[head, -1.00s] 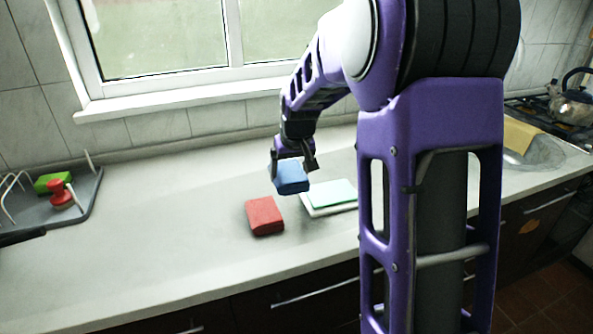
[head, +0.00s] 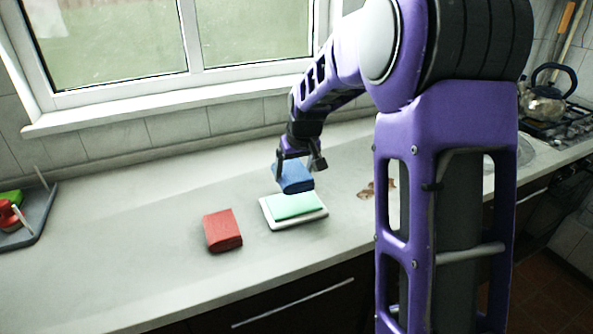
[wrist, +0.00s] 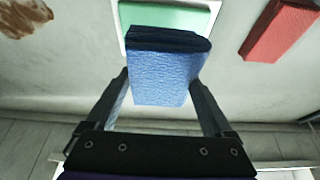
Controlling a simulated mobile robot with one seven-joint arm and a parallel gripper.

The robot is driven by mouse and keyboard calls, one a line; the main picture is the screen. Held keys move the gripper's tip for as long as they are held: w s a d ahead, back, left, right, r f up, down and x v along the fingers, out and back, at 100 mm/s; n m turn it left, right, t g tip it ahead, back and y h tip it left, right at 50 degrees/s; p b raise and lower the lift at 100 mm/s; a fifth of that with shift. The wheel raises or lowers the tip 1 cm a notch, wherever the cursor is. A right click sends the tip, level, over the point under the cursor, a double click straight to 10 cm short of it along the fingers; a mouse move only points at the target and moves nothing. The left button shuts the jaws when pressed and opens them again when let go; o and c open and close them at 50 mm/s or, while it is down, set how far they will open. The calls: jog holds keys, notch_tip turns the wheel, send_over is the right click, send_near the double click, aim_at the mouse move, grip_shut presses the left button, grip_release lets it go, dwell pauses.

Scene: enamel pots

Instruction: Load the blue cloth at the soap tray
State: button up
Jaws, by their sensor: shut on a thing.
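My gripper (head: 300,164) is shut on a folded blue cloth (head: 294,178), which hangs above the counter. In the wrist view the blue cloth (wrist: 162,75) sits between the two fingers of my gripper (wrist: 160,92). The soap tray (head: 268,221) is a white, shallow tray on the counter, just in front of and below the cloth. A mint green cloth or pad (head: 296,206) lies on it. The cloth appears apart from the tray, and it hides part of the tray in the wrist view.
A red folded cloth or block (head: 222,231) lies on the counter left of the tray. A grey rack (head: 40,215) with red and green items stands at far left. A brown stain (head: 368,190) is right of the tray. A kettle (head: 543,102) stands on the stove.

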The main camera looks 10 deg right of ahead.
aim_at(292, 200)
jog(key=shift+f+b, duration=2)
jog(key=shift+f, duration=0.95)
jog(key=shift+f+b, duration=0.3)
jog(key=shift+f, duration=0.25)
jog(key=shift+r+p, duration=2.5)
jog(key=shift+r, duration=1.1)
jog(key=shift+f, duration=0.1)
